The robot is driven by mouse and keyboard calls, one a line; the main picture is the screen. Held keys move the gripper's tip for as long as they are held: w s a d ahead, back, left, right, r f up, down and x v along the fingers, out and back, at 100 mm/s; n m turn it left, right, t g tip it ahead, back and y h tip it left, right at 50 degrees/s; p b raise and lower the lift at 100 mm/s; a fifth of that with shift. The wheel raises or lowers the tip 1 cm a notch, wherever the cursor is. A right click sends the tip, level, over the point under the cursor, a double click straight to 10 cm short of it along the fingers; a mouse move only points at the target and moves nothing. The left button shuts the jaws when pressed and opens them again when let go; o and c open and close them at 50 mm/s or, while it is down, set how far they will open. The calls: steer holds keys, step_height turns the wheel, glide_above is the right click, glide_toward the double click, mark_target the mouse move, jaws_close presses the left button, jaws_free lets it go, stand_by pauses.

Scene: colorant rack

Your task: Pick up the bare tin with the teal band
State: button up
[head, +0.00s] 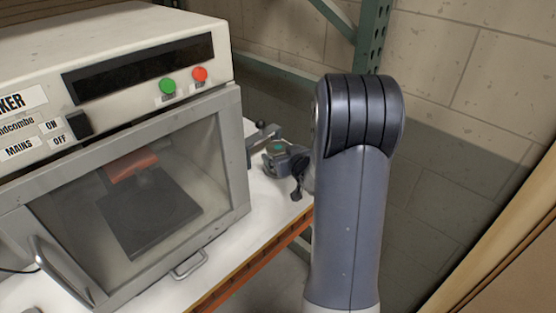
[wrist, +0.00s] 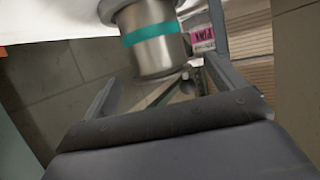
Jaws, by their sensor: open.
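The bare metal tin (wrist: 162,58) with a teal band (wrist: 152,34) fills the upper middle of the wrist view, tilted in the picture. My gripper (wrist: 160,72) is open, one finger to the left and one to the right of the tin's lower end. The fingers look apart from the tin, and nothing is held. In the head view my arm hides part of the shelf; a small dark grey shape with a teal spot (head: 278,148) shows beside it, and I cannot tell what it is.
A large shaker machine (head: 120,110) with a glass door stands at left on the white shelf (head: 270,205). A green upright (head: 372,40) and a block wall are behind. A pink label (wrist: 202,36) shows right of the tin.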

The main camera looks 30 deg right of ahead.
steer(key=shift+f+p+x, duration=0.2)
steer(key=shift+p+x, duration=0.3)
steer(key=shift+x, duration=1.8)
steer(key=shift+s, duration=0.1)
steer(key=c, duration=1.2)
